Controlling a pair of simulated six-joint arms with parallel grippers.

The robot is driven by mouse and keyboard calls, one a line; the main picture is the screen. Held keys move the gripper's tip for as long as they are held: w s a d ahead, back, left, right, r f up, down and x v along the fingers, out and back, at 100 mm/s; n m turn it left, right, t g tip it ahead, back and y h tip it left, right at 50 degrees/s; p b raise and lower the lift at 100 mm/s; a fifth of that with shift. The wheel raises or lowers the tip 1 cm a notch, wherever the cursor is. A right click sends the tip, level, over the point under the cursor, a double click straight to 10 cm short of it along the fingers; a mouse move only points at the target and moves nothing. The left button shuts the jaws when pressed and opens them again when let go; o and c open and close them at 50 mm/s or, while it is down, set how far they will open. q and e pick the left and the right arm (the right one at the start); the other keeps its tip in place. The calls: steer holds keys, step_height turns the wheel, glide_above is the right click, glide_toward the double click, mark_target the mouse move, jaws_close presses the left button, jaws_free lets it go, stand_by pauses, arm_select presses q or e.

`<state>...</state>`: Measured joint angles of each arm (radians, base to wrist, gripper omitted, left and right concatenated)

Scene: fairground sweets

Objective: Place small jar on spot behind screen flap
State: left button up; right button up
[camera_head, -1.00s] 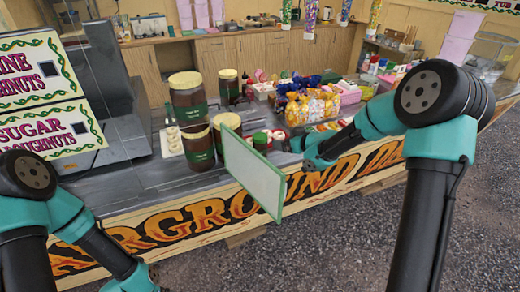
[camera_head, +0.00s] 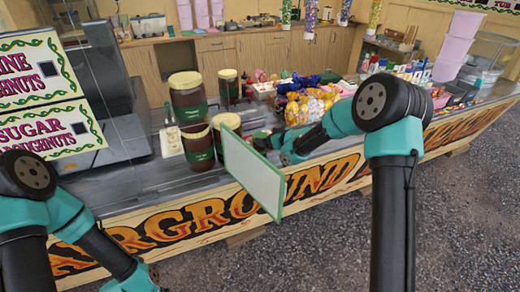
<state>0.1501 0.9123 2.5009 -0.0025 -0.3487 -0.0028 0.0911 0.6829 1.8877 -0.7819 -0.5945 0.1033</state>
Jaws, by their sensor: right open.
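The screen flap (camera_head: 254,178) is a pale panel with a green frame, tilted at the counter's front edge. Behind it stand brown jars with cream lids and green labels, a tall one (camera_head: 188,98) on top of another (camera_head: 197,148), a smaller one (camera_head: 229,88) farther back, and one (camera_head: 226,124) partly behind the flap. A small green-topped item (camera_head: 261,137) shows just past the flap's upper right; most of it is hidden, so I cannot tell whether it is the small jar. My right gripper (camera_head: 273,141) is open beside it. The spot is hidden.
Patterned wrapped bags (camera_head: 307,106) lie right behind my right forearm. A grey machine (camera_head: 112,120) and doughnut signs (camera_head: 42,92) fill the left. Boxes and bottles (camera_head: 410,75) stand at the counter's right. Dark gravel ground (camera_head: 470,210) in front is open.

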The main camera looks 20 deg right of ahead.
steer(key=x, duration=0.4)
steer(key=shift+s+a+f, duration=0.15)
steer(key=shift+s+f, duration=0.1)
steer(key=shift+f, duration=0.05)
steer(key=shift+w+a+f, duration=0.15)
steer(key=shift+w+a, duration=0.1)
steer(key=shift+w, duration=0.25)
steer(key=shift+c, duration=0.3)
steer(key=c, duration=1.5)
steer(key=shift+r, duration=0.2)
steer(key=shift+c, duration=0.2)
step_height(320, 180, up, 10)
steer(key=shift+f, duration=0.1)
